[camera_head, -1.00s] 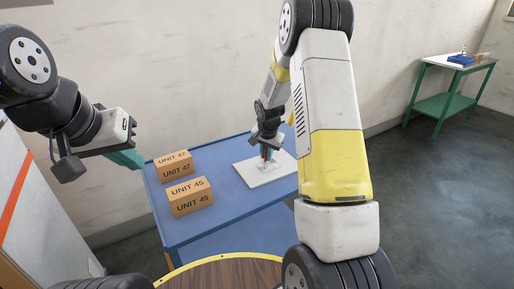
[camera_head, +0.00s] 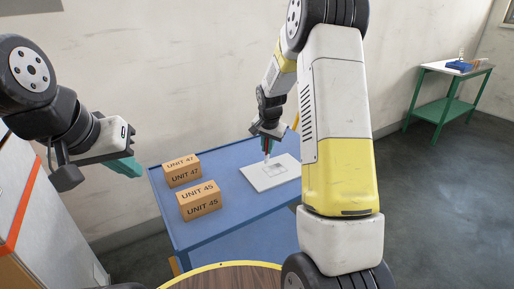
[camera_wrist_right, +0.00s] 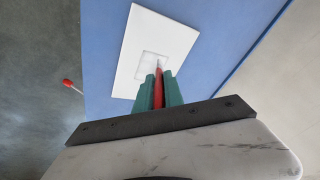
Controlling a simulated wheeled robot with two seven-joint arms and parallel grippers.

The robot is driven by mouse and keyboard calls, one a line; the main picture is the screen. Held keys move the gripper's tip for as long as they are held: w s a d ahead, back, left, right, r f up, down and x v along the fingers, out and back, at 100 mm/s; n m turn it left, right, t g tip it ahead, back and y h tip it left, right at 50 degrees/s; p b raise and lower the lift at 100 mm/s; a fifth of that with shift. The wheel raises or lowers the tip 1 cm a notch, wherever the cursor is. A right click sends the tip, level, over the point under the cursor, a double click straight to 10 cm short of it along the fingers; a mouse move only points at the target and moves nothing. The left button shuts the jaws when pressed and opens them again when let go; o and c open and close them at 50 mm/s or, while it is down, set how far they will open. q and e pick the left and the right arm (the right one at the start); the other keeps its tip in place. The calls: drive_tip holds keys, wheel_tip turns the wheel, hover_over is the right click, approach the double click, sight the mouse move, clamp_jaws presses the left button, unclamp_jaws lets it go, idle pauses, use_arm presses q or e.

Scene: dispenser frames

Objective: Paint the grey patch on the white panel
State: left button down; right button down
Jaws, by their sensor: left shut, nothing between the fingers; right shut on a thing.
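The white panel (camera_head: 253,179) lies flat on the blue table. A pale grey square patch (camera_wrist_right: 148,66) with an outline shows near its middle in the right wrist view. My right gripper (camera_head: 267,144) is shut on a slim red-handled tool (camera_wrist_right: 158,92), pointing down with its pale tip over the panel at the patch. I cannot tell whether the tip touches the panel. My left gripper (camera_head: 128,170) is shut and empty, left of the table. The teal fingers hide part of the tool.
Two cardboard boxes, UNIT 47 (camera_head: 183,176) and UNIT 45 (camera_head: 201,205), stand left of the panel on the blue table (camera_head: 222,153). A red-ended stick (camera_wrist_right: 69,84) shows left in the wrist view. A green table (camera_head: 440,108) bearing a blue tray (camera_head: 459,66) stands far right.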

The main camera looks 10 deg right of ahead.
drive_tip(key=shift+r, duration=0.95)
